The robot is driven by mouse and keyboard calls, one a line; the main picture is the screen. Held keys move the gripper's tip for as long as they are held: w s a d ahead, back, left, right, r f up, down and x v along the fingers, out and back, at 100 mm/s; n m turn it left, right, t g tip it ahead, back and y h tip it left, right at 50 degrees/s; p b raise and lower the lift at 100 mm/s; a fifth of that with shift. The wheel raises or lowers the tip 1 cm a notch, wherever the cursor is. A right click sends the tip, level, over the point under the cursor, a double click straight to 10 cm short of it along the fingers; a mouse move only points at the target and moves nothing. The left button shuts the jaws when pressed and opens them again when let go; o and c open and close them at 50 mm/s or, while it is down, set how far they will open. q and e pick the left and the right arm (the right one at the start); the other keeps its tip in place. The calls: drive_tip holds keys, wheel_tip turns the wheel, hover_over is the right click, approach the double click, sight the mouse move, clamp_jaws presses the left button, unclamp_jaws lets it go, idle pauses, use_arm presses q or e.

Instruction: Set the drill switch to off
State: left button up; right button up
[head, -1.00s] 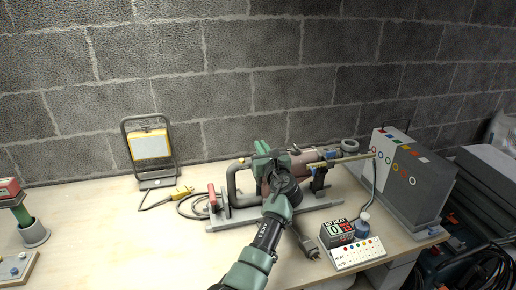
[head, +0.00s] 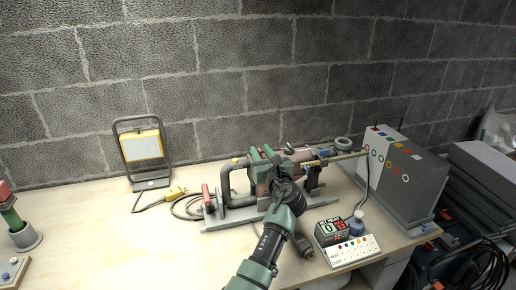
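The drill (head: 303,159) has a dull red body and a long brass-coloured bit pointing right. It lies on a grey stand (head: 232,220) on the bench, with a dark loop handle and a red part (head: 208,196) at the left. My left gripper (head: 263,160) is at the drill's left part, its green fingers over the body. Whether the fingers touch it or are closed on it I cannot tell. The drill's switch is not distinguishable; my gripper and wrist cover part of the body. My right gripper is not in view.
A work lamp (head: 142,148) stands at the back left, a yellow plug (head: 176,191) and cord beside it.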

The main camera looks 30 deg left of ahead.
use_arm(q)
drive_tip(key=v, duration=0.4)
idle(0.5)
